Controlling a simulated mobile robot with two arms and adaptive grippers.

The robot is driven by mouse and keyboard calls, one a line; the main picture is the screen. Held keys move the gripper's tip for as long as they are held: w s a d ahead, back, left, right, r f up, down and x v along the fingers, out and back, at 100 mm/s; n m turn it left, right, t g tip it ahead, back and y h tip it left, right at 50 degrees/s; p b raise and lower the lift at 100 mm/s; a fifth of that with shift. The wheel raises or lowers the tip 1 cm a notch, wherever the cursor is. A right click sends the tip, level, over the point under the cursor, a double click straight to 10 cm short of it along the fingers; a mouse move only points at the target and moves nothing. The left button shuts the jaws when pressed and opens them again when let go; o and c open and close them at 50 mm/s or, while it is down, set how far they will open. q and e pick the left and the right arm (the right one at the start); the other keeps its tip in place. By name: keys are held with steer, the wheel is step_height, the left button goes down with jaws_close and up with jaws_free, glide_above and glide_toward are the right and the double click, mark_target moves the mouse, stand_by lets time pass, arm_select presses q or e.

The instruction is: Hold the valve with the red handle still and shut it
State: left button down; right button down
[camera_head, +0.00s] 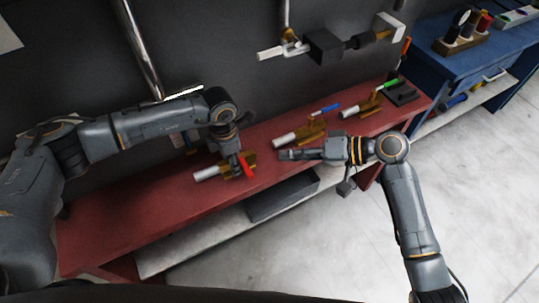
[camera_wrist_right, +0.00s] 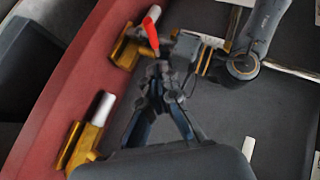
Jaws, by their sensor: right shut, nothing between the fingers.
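The valve with the red handle has a brass body (camera_head: 230,170) and a white pipe end (camera_head: 206,173), and lies on the red bench. Its red handle (camera_head: 247,166) points toward the bench's front edge. In the right wrist view the red handle (camera_wrist_right: 150,33) stands just beyond my right fingertips, beside the brass body (camera_wrist_right: 125,52). My left gripper (camera_head: 235,155) reaches down over this valve and partly hides it; its fingers are not clear. My right gripper (camera_head: 283,154) is shut and empty, right of the red handle, pointing at it with a gap.
A blue-handled valve (camera_head: 312,128) and a green-handled valve (camera_head: 366,103) stand farther right on the red bench (camera_head: 130,228). A pipe assembly (camera_head: 323,45) is mounted on the dark wall. A blue table (camera_head: 475,60) with several small items stands at the right.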

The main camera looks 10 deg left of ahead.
arm_select(q)
steer(key=shift+a+f, duration=0.1)
steer(key=shift+a, duration=0.05)
arm_select(e)
steer(key=v, duration=0.4)
steer(key=shift+s+r, duration=0.1)
steer(key=shift+s, duration=0.2)
steer(key=shift+a, duration=0.1)
arm_select(q)
steer(key=c, duration=0.6)
jaws_free()
